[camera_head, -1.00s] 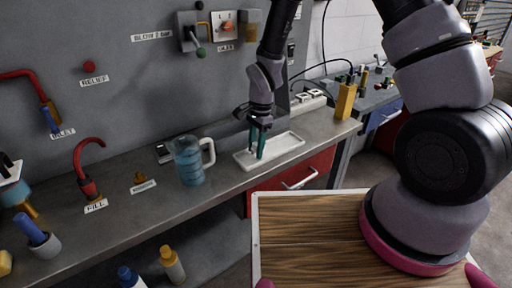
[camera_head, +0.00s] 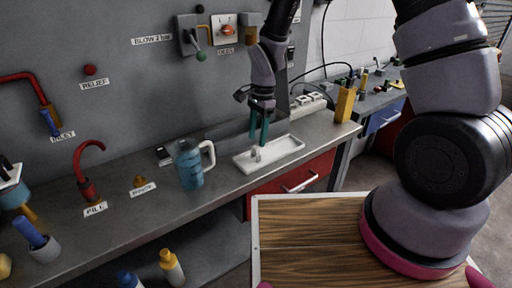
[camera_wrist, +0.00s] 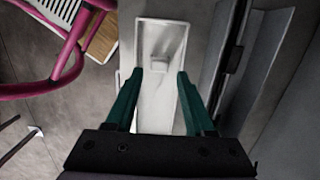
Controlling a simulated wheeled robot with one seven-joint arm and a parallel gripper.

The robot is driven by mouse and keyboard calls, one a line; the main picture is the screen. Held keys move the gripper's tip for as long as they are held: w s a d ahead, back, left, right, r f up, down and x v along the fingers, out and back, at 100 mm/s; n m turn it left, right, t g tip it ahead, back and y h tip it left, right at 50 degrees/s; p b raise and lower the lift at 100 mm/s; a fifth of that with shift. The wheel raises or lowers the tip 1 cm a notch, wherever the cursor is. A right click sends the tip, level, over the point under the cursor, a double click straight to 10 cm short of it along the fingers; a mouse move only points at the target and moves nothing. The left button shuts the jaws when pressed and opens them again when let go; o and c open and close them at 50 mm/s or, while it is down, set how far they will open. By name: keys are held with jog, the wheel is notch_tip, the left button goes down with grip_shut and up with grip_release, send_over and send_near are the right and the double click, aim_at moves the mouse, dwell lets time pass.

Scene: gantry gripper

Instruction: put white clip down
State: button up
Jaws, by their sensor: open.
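The white clip (camera_head: 257,155) is a small pale piece in the white tray (camera_head: 287,147) on the grey bench. In the wrist view the clip (camera_wrist: 160,64) stands in the tray (camera_wrist: 178,34), past the fingertips. My gripper (camera_head: 259,141) has green fingers and is above the tray, over the clip. In the wrist view its two fingers (camera_wrist: 160,75) are wide apart with nothing between them. The clip looks apart from both fingers.
A blue measuring jug (camera_head: 188,165) stands on the bench left of the tray. A red hooked pipe (camera_head: 86,172) is farther left. A yellow block (camera_head: 345,105) stands to the right. A red drawer (camera_head: 300,178) is below the bench edge.

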jog(key=s+d+r+n+t, duration=0.1)
jog(key=d+r, duration=0.4)
jog(key=r, duration=0.3)
jog(key=d+r+n+t+y, duration=0.15)
jog(key=d+r, duration=0.25)
jog(key=r, duration=0.5)
jog(key=s+d+r+n+t+h, duration=0.1)
jog(key=d+r, duration=0.4)
jog(key=r, duration=0.3)
jog(key=s+d+r+n+t, duration=0.3)
jog(key=s+d+r+t, duration=0.1)
jog(key=s+d+r, duration=0.4)
jog(key=shift+s+d+r, duration=0.35)
jog(key=shift+s+r, duration=0.4)
jog(key=shift+s, duration=0.45)
jog(key=shift+n+t, duration=0.25)
